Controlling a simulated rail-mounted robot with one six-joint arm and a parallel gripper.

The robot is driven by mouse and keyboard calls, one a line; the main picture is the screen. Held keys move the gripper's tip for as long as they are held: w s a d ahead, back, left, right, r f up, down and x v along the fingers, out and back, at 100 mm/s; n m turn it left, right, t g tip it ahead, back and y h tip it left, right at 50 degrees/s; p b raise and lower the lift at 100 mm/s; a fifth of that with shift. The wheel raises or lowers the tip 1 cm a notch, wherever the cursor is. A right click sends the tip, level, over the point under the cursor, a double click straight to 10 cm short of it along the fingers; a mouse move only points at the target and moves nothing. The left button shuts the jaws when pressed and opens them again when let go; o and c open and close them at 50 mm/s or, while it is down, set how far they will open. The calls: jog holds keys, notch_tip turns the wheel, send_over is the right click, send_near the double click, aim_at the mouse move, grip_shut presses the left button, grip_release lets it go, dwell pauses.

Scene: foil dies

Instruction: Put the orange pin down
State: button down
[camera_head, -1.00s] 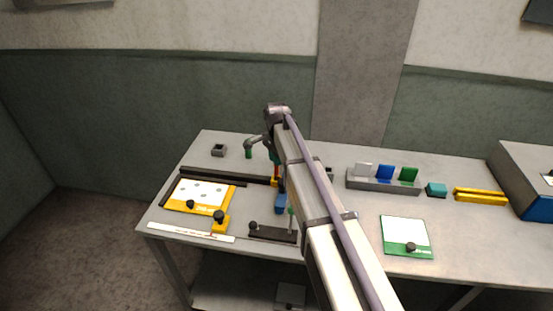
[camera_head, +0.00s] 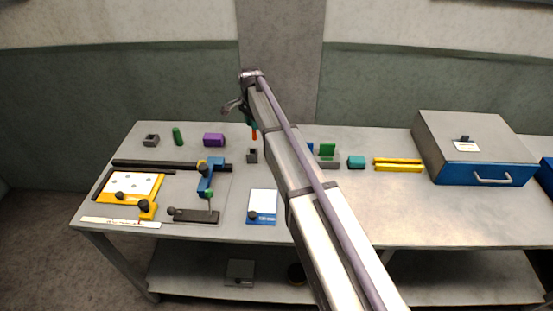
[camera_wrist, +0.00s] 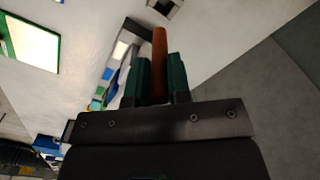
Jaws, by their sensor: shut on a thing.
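The orange pin (camera_head: 254,134) hangs upright from my gripper (camera_head: 252,123), just behind and above a small grey block with a dark square hole (camera_head: 252,156). In the wrist view the green fingers of my gripper (camera_wrist: 158,75) are shut on the orange pin (camera_wrist: 160,50), whose free end sticks out past the fingertips. A grey block with a dark hole (camera_wrist: 165,8) shows at the top edge there, just beyond the pin's end. The pin looks clear of that block. Its upper end is hidden between the fingers.
A green pin (camera_head: 177,136), another holed grey block (camera_head: 151,140) and a purple block (camera_head: 214,140) stand at the back left. A blue clamp (camera_head: 208,177) and a blue-edged plate (camera_head: 262,204) lie nearer.

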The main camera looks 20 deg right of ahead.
jog(key=f+b, duration=0.3)
jog(key=a+f+b, duration=0.1)
jog(key=f+b, duration=0.6)
jog(key=shift+w+a+f, duration=0.15)
jog(key=shift+w+f, duration=0.05)
jog(key=shift+f, duration=0.2)
jog(key=shift+r, duration=0.35)
jog(key=shift+f, duration=0.3)
jog(key=c, duration=1.1)
grip_release()
jog(key=shift+r, duration=0.1)
jog(key=shift+o, duration=0.2)
